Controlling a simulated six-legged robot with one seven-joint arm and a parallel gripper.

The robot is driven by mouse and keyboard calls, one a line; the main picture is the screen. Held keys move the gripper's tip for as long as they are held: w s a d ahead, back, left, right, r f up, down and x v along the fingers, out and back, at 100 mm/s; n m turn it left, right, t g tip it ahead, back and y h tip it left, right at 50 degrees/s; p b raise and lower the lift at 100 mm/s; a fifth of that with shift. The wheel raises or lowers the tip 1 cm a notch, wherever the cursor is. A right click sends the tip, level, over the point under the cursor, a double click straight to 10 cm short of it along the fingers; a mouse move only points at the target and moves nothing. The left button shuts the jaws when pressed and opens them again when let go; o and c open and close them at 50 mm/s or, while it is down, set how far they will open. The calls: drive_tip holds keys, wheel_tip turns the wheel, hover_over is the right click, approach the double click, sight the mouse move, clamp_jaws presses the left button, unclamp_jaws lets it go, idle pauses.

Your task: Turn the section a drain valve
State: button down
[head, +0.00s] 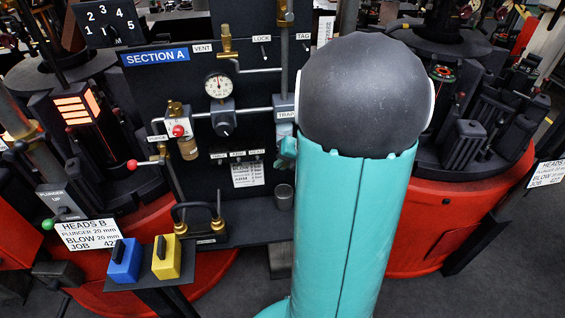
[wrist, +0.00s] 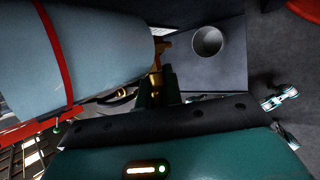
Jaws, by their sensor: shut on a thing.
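The section A panel (head: 262,85) stands upright behind my arm in the head view. Its trap (head: 284,101), a grey block with a label, is partly covered by my arm. The drain valve is hidden there. In the wrist view a brass drain valve (wrist: 160,48) sits at the end of a large blue-grey cylinder with a red band (wrist: 80,55). My gripper (wrist: 158,84) has its dark fingers around the lower brass part of the valve, shut on it. The valve's exact turn angle cannot be told. Only a teal piece of the gripper side shows in the head view.
A grey cup (head: 284,196) is fixed low on the panel, and shows in the wrist view (wrist: 207,41). A gauge (head: 218,86), a purge valve (head: 178,129) and brass-ended hose (head: 199,220) are left of my arm. Blue (head: 125,261) and yellow (head: 166,257) switches stand at the front.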

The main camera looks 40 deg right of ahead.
drive_tip(key=shift+h, duration=0.3)
drive_tip(key=c, duration=1.6)
unclamp_jaws()
drive_tip(key=shift+o, duration=0.2)
drive_tip(key=v, duration=1.3)
drive_tip(key=shift+d+r, duration=0.15)
drive_tip(key=shift+r, duration=0.25)
drive_tip(key=shift+s, duration=0.1)
